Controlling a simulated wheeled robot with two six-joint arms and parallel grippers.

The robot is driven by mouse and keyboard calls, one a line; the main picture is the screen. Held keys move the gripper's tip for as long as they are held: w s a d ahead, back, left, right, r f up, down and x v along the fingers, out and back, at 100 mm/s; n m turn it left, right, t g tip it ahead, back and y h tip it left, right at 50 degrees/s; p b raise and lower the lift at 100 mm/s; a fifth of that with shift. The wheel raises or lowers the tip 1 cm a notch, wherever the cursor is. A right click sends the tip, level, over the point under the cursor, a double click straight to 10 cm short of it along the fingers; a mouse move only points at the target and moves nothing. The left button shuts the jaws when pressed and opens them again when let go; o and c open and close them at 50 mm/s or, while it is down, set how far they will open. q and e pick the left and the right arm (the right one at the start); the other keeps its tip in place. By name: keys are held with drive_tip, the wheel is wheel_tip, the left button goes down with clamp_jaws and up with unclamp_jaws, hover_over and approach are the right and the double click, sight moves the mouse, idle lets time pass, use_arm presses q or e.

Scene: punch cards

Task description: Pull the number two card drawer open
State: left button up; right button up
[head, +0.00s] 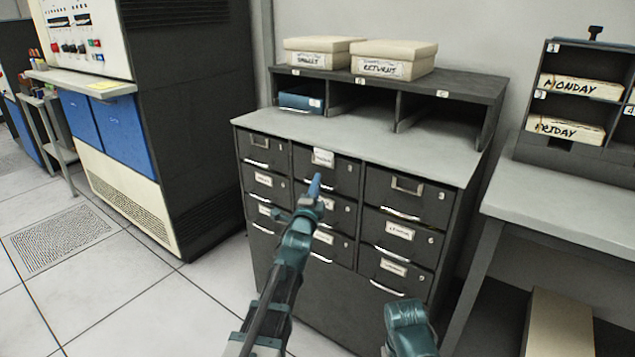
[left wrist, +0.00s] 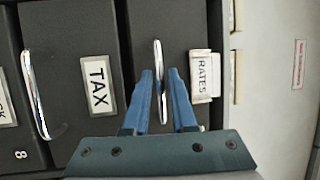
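The card cabinet (head: 320,290) stands ahead, with several dark drawers in three columns. My left gripper (head: 314,186) is in front of this drawer. In the left wrist view its blue fingers (left wrist: 160,85) stand on either side of the handle, with small gaps. The drawer below carries a TAX label (left wrist: 97,84). I cannot read the number on the top middle drawer. My right gripper is not seen; only part of that arm shows.
A grey table (head: 565,205) is at the right. A computer console (head: 190,110) is at the left. Tiled floor (head: 130,300) is free at front left.

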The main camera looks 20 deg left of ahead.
use_arm(q)
drive_tip(key=shift+w, duration=0.1)
clamp_jaws()
idle(1.4)
